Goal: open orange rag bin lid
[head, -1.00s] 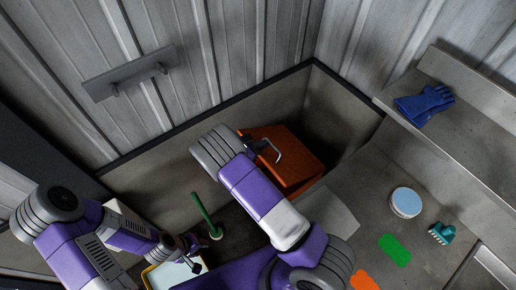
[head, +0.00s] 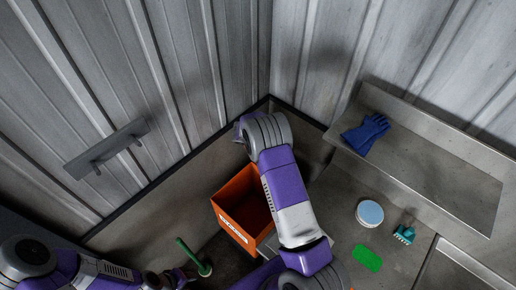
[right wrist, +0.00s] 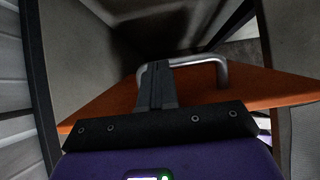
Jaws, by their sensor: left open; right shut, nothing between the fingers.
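The orange rag bin (head: 227,222) stands in the corner in the head view. Its top is open, its inside shows, and a pale label is on its front. The orange lid (right wrist: 103,103) with its bent metal handle (right wrist: 222,72) shows in the right wrist view; in the head view my right arm hides it. My right gripper (right wrist: 156,72) is shut with nothing between its fingers, overlapping the handle's left part; contact cannot be told. My left gripper (head: 176,279) is open at the lower left of the head view, apart from the bin.
A green-handled tool (head: 190,254) stands left of the bin. A blue glove (head: 366,134) lies on the ledge (head: 440,170) at right. A round pale-blue-topped tub (head: 369,213), a teal brush (head: 405,233) and a green patch (head: 367,257) are on the counter. Walls close in behind the bin.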

